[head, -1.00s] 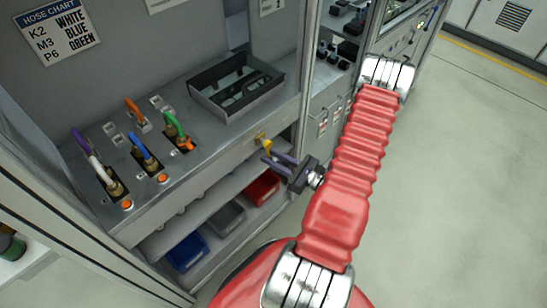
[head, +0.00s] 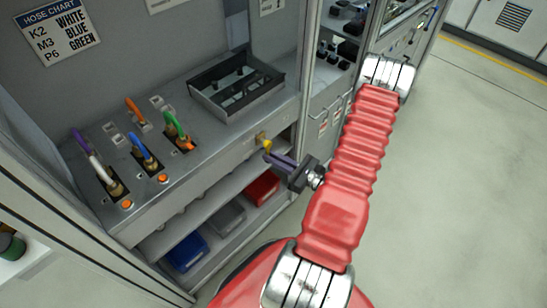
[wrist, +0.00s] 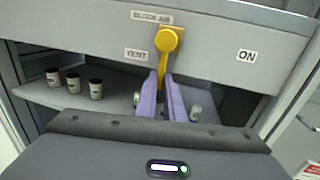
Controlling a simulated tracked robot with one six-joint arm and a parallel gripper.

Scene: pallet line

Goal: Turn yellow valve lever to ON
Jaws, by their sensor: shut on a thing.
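The yellow valve lever (wrist: 168,45) is on the front face of the grey bench, under the label "BLOCK AIR" (wrist: 152,17). It points straight down, between the "VENT" label (wrist: 136,55) on its left and the "ON" label (wrist: 247,56) on its right. My gripper (wrist: 166,84) has its purple fingers closed on the lower end of the lever. In the head view the lever (head: 266,146) shows small at the bench's front edge, with my gripper (head: 272,155) at it.
Blue (head: 186,249), grey (head: 224,214) and red (head: 262,188) bins sit lower. A black tray (head: 236,88) and several coloured hoses (head: 145,150) are on the bench top. Open floor lies right.

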